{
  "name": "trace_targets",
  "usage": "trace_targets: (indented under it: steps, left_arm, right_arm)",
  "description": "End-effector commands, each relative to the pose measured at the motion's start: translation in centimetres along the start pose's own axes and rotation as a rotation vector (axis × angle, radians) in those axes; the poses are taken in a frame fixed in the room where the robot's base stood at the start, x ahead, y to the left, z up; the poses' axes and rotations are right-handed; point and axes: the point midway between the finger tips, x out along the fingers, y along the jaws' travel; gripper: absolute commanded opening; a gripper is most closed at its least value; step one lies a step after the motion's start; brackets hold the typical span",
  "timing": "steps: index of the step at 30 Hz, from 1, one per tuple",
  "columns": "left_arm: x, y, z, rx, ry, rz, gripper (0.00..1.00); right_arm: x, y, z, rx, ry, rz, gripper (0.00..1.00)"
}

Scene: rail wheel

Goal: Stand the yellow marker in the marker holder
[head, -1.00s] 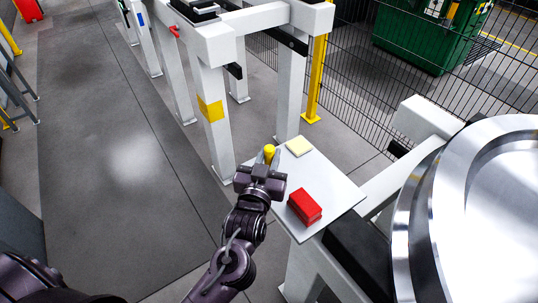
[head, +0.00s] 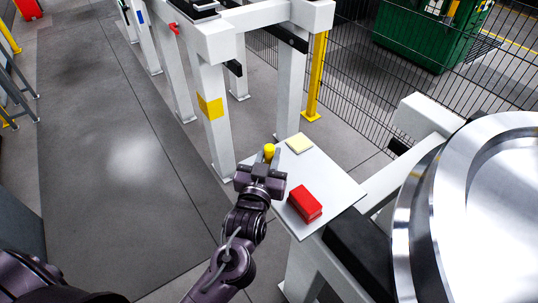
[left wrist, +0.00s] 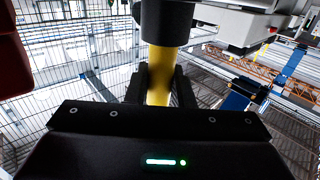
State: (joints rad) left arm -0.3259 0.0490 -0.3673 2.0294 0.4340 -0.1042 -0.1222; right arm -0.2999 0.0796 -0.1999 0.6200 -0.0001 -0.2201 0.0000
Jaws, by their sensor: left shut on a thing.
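The yellow marker (head: 269,150) is in my left gripper (head: 265,164), its yellow end showing above the jaws in the head view. In the left wrist view the yellow body (left wrist: 160,82) stands between the two dark fingers (left wrist: 160,86), with a wide dark cylindrical part (left wrist: 166,22) at the top of the picture. My left gripper is over the near left edge of the white table. A red block (head: 304,204) lies on the table to the right of the gripper; I cannot tell whether it is the marker holder. My right gripper is not in view.
A large shiny metal wheel (head: 490,200) is at the right. White frame posts (head: 213,120) stand behind the table.

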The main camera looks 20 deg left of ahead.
Motion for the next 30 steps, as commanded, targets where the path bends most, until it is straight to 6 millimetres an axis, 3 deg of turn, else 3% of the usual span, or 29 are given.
trace_targets:
  steps: [30]
  left_arm:
    - [0.00,0.00,-0.02,0.000,0.000,0.000,0.00]
  right_arm:
    - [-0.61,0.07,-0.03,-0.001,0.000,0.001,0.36]
